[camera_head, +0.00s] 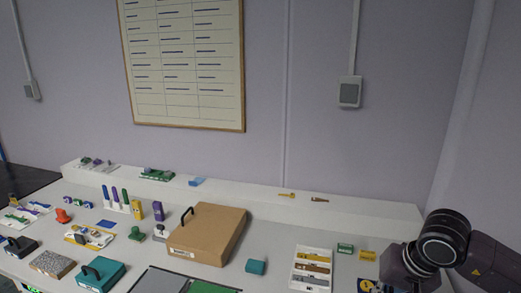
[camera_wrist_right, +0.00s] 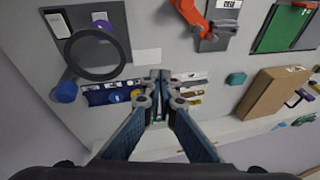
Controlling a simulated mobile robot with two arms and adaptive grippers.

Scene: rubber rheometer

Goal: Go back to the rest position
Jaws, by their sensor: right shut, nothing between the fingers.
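My right gripper (camera_wrist_right: 160,78) shows in the right wrist view, its two blue-grey fingers brought together at the tips with nothing between them. It is over the bench, with a white card (camera_wrist_right: 198,80) holding several small pieces just beyond the tips. In the head view my dark right arm (camera_head: 440,243) stands at the lower right corner; its fingers are not visible there. My left gripper is in neither view.
The grey bench (camera_head: 275,235) carries a brown box (camera_head: 207,234), a teal block (camera_head: 256,267), a white card (camera_head: 311,268) and several stamps and markers at left. A raised white ledge (camera_head: 345,212) runs along the wall. A black ring (camera_wrist_right: 85,45) lies at upper left in the wrist view.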

